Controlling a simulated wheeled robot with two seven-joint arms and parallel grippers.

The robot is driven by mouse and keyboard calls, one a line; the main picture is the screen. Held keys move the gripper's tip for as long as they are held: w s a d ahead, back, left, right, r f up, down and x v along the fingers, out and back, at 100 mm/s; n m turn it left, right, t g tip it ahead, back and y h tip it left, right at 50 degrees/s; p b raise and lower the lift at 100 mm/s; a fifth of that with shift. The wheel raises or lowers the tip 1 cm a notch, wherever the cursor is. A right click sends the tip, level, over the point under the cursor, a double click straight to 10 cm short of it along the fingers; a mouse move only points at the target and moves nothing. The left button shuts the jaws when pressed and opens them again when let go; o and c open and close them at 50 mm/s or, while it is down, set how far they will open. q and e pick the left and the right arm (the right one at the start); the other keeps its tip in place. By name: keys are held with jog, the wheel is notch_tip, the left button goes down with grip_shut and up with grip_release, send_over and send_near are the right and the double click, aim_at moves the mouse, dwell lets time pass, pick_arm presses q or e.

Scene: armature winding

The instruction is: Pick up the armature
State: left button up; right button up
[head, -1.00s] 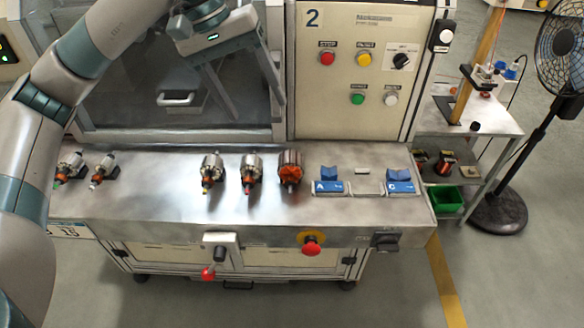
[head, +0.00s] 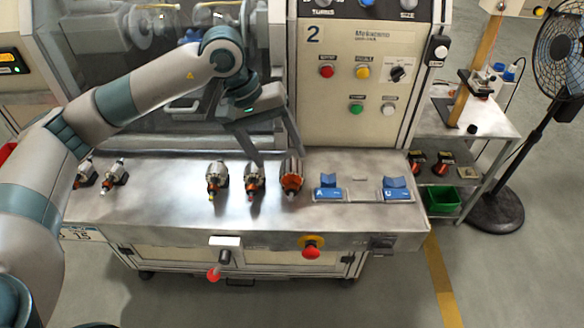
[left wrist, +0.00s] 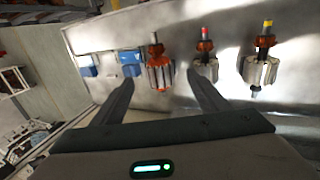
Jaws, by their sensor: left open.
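Several armatures lie on the steel worktop. The copper-wound armature (head: 291,178) is the rightmost; the left wrist view shows it (left wrist: 160,73) between my fingertips, at their far side. A silver armature with an orange end (head: 254,181) lies just left of it, and another (head: 217,182) further left. The wrist view shows these two (left wrist: 206,66) (left wrist: 259,70) right of the copper-wound one. My left gripper (head: 281,158) is open and empty, at the back of the copper-wound armature; its fingers (left wrist: 160,80) point toward it. Its exact height is unclear. My right gripper is not in view.
Two blue holders (head: 328,188) (head: 396,188) stand right of the armatures. Two more armatures (head: 85,174) (head: 115,176) lie far left. The machine's control panel (head: 352,80) rises behind the worktop. A red button (head: 311,250) sits on the front. A side table (head: 485,120) and fan stand right.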

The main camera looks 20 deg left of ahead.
aim_at(287, 167)
pick_arm(q)
jog(key=shift+d+f, duration=0.2)
jog(key=shift+f, duration=0.45)
jog(key=shift+w, duration=0.1)
jog(key=shift+w+d+f+p, duration=0.1)
jog(key=shift+d+f+p, duration=0.2)
jog(key=shift+p, duration=0.5)
jog(key=shift+w+d+f+p, duration=0.15)
jog(key=shift+w+f+p, duration=0.1)
jog(key=shift+f+p, duration=0.5)
jog(key=shift+p+x, duration=0.6)
jog(key=shift+x, duration=0.35)
jog(key=shift+w+d+f, duration=0.1)
jog(key=shift+f, duration=0.4)
